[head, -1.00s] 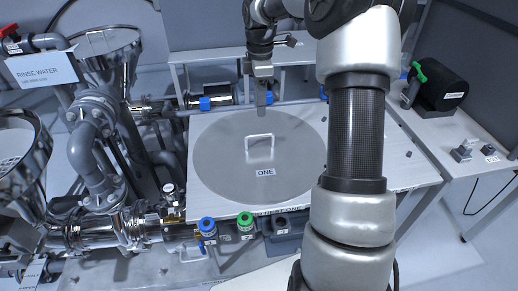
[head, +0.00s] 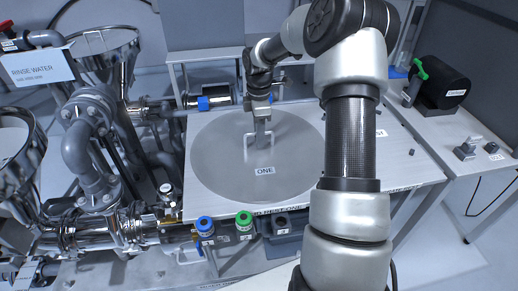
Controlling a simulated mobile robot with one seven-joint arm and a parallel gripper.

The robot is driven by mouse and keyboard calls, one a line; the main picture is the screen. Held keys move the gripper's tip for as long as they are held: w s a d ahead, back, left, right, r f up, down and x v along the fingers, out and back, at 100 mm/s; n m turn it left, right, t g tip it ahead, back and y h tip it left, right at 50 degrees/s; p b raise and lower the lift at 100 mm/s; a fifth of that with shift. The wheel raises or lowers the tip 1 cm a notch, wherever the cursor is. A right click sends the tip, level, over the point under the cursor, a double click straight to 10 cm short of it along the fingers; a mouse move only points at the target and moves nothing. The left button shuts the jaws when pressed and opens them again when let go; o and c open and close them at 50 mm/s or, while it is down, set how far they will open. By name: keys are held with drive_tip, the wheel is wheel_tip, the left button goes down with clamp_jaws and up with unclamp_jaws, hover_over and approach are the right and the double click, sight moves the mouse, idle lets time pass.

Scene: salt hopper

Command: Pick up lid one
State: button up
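Lid one (head: 222,165) is a large flat grey disc with the label ONE near its front edge. It lies flat on the light table (head: 410,172) in the head view. Its upright bar handle (head: 250,136) is at the middle, partly hidden by my gripper. My gripper (head: 262,142) points down at the handle, with its fingers at the bar. The view is too small to tell whether the fingers touch or close on it.
Steel pipes and open funnels (head: 102,42) crowd the left, with a RINSE WATER sign (head: 40,67). Blue (head: 204,224) and green (head: 244,219) capped parts stand at the table's front edge. A black cylinder (head: 440,84) is on the right bench.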

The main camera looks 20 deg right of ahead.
clamp_jaws()
drive_tip(key=shift+w+r, duration=0.1)
drive_tip(key=shift+r, duration=0.05)
idle(1.3)
